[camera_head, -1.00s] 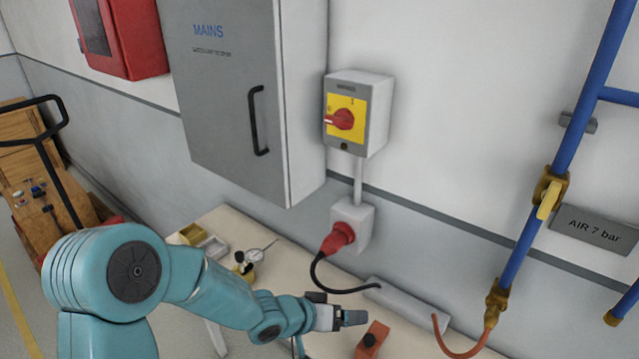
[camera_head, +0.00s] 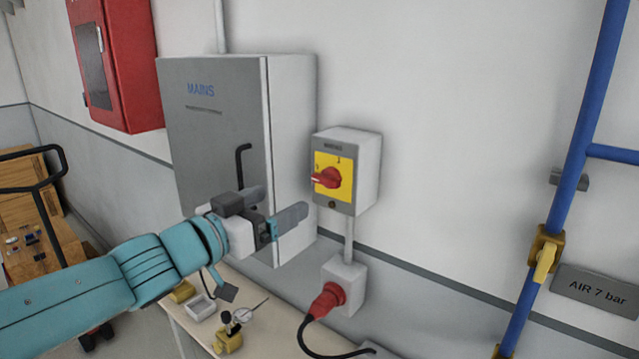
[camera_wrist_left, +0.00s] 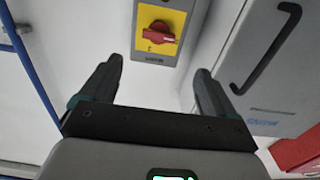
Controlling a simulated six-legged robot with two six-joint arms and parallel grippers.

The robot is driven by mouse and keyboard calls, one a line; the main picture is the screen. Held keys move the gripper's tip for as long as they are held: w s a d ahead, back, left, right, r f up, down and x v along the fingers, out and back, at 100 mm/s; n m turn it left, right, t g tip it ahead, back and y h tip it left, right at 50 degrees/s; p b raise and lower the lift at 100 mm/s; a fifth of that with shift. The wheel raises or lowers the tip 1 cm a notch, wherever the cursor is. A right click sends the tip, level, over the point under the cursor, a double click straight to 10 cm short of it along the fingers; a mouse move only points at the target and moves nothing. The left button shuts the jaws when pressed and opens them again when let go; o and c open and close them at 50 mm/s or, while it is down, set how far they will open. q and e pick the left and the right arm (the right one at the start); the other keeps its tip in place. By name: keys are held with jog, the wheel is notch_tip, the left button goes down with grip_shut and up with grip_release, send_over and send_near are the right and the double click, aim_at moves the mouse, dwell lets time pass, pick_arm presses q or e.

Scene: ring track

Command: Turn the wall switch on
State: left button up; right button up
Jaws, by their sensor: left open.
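The wall switch (camera_head: 359,165) is a light grey box on the wall with a yellow plate and a red rotary knob (camera_head: 327,177). The knob's handle points left, lying roughly level. My left gripper (camera_head: 276,207) is open and empty, just left of and below the switch, apart from it. In the left wrist view, the knob (camera_wrist_left: 159,33) shows beyond and between the two open fingers (camera_wrist_left: 155,85), at the top of the picture. The wrist view is turned about, so the switch looks upside down there. My right gripper is not in view.
A grey MAINS cabinet (camera_head: 215,130) with a black handle stands behind my left gripper, close to the switch. A red plug (camera_head: 327,300) sits in a socket below. Blue pipes (camera_head: 575,170) with a yellow valve are at right. A bench (camera_head: 258,318) with small items is below.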

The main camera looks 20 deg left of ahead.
aim_at(323, 180)
pick_arm(q)
jog(key=x, duration=1.2)
jog(key=shift+s+f+p, duration=0.1)
jog(key=shift+p, duration=0.25)
jog(key=shift+d, duration=0.25)
jog(key=shift+a, duration=0.1)
jog(key=c, duration=1.1)
